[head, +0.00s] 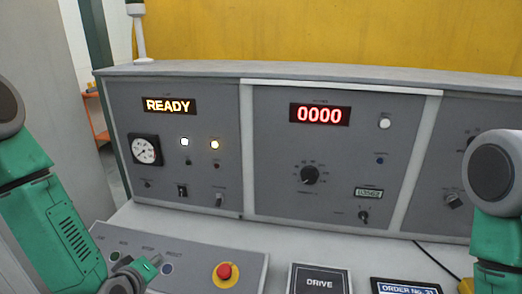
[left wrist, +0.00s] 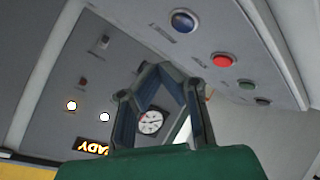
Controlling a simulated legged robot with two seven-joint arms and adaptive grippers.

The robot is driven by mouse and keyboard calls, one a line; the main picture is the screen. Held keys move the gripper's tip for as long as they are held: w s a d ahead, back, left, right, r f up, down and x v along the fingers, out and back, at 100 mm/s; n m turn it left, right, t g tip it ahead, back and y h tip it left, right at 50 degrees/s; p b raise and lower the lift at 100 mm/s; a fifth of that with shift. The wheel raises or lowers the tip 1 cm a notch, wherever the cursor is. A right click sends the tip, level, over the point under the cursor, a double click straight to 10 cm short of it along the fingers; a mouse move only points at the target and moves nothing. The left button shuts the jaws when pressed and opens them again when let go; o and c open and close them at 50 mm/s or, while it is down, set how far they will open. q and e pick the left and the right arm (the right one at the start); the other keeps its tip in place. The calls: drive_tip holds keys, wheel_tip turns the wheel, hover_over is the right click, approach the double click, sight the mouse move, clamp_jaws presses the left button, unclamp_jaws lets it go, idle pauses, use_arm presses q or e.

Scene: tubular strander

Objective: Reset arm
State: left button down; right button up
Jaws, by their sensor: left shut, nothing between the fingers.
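My left arm comes in from the left in the head view. Its green-bodied left gripper (head: 138,272) is low over the sloped button panel (head: 205,257), partly covering it. In the left wrist view, the left gripper (left wrist: 158,72) shows its dark fingers converging at the tips, shut and empty. Whether it touches the panel cannot be told. My right arm stands at the right edge of the head view; its gripper is out of frame.
The grey console (head: 345,160) has a READY display (head: 168,105), a 0000 display (head: 320,115), a gauge (head: 146,150) and knobs. A red emergency stop (head: 224,271) sits on the sloped panel. A DRIVE plate (head: 319,282) and an order display (head: 405,288) are in front.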

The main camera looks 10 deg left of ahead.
use_arm(q)
drive_tip(key=s+d+f+m+g, duration=0.1)
drive_tip(key=s+f+m+g, duration=0.3)
drive_tip(key=s, duration=0.6)
drive_tip(key=s+f+m+g+b, duration=0.1)
drive_tip(key=s+f+m+g, duration=0.25)
drive_tip(key=s+f, duration=0.45)
drive_tip(key=s+d+f+m+g, duration=0.1)
drive_tip(key=s+f+m+g, duration=0.3)
drive_tip(key=s, duration=0.9)
wheel_tip(320, 180, down, 9)
drive_tip(key=w+b, duration=0.2)
drive_tip(key=b, duration=0.8)
drive_tip(key=shift+w+d+r+n+h+b, duration=0.2)
drive_tip(key=shift+w+d+n+h+b, duration=0.15)
drive_tip(key=shift+w+d+h, duration=0.1)
